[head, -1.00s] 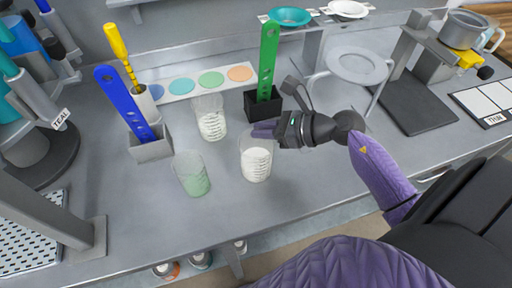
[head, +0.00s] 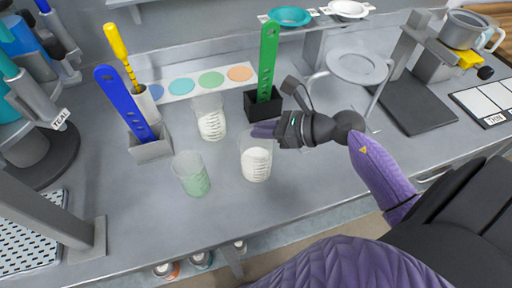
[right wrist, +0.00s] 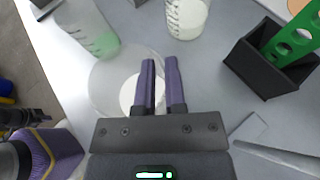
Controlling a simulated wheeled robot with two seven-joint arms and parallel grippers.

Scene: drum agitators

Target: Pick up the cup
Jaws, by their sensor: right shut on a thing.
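Three clear cups stand on the grey bench. The nearest to my right gripper is a cup (head: 257,163) with white contents; it also shows from above in the right wrist view (right wrist: 108,84). My right gripper (head: 264,131) is shut on this cup's rim, with its purple fingers (right wrist: 159,75) over the edge. The cup looks upright; I cannot tell whether its base touches the bench. A second white-filled cup (head: 211,122) stands behind it. A cup with green contents (head: 193,178) stands to its left. My left gripper does not show.
A black holder (head: 262,105) with a green perforated paddle (head: 267,60) stands close behind my right gripper. A grey holder (head: 151,149) with a blue paddle (head: 122,98) stands at left. A ring stand (head: 357,66) is at right. The bench front is clear.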

